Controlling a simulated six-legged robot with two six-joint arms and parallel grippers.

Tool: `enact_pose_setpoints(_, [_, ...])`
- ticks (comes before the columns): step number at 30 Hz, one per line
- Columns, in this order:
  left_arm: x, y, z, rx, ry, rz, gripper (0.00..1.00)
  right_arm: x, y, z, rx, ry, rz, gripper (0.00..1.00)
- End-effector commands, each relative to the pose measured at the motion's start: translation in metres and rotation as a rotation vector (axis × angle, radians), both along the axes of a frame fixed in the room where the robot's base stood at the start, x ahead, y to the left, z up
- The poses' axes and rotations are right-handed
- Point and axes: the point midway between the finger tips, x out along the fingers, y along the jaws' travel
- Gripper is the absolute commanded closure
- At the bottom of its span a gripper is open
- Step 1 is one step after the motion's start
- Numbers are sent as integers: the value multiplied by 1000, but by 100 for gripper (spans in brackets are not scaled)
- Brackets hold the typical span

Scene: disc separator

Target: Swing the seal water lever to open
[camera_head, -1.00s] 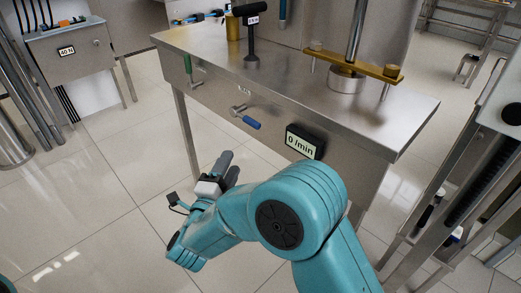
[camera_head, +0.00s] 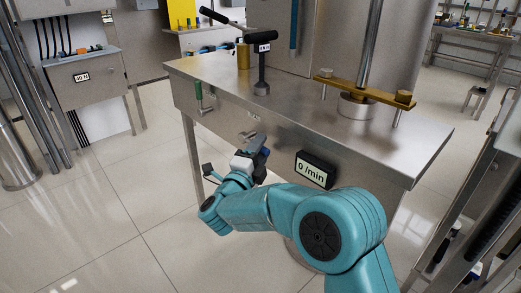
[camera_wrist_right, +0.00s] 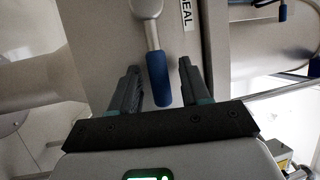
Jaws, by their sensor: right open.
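The seal water lever (camera_wrist_right: 157,72) has a metal arm and a blue grip and sits on the front panel of the steel cabinet (camera_head: 330,130). In the right wrist view a plate reading "SEAL" (camera_wrist_right: 186,12) is beside it. My right gripper (camera_head: 258,150) is at the cabinet's front and hides most of the lever in the head view. In the wrist view its two fingers are open, one on each side of the blue grip, with a visible gap on both sides. My left gripper is not in view.
A green-handled lever (camera_head: 197,91) hangs on the panel to the left. A "0 /min" display (camera_head: 315,170) is to the right, above my right arm. A black T-shaped handle (camera_head: 262,55) stands on the cabinet top. Open floor lies to the left.

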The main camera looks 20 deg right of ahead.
Motion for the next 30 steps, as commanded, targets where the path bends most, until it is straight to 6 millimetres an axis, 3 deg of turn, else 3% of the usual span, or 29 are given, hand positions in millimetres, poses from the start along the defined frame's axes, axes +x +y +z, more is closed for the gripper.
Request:
enact_pose_setpoints(11, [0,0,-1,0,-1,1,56,5,-4,1,0,0,2,54])
enact_pose_setpoints(15, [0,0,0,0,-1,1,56,5,-4,1,0,0,2,99])
enact_pose_setpoints(23, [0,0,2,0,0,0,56,5,-4,3,-4,9,2,100])
enact_pose_setpoints(30, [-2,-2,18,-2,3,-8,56,5,-3,13,-35,97,3,100])
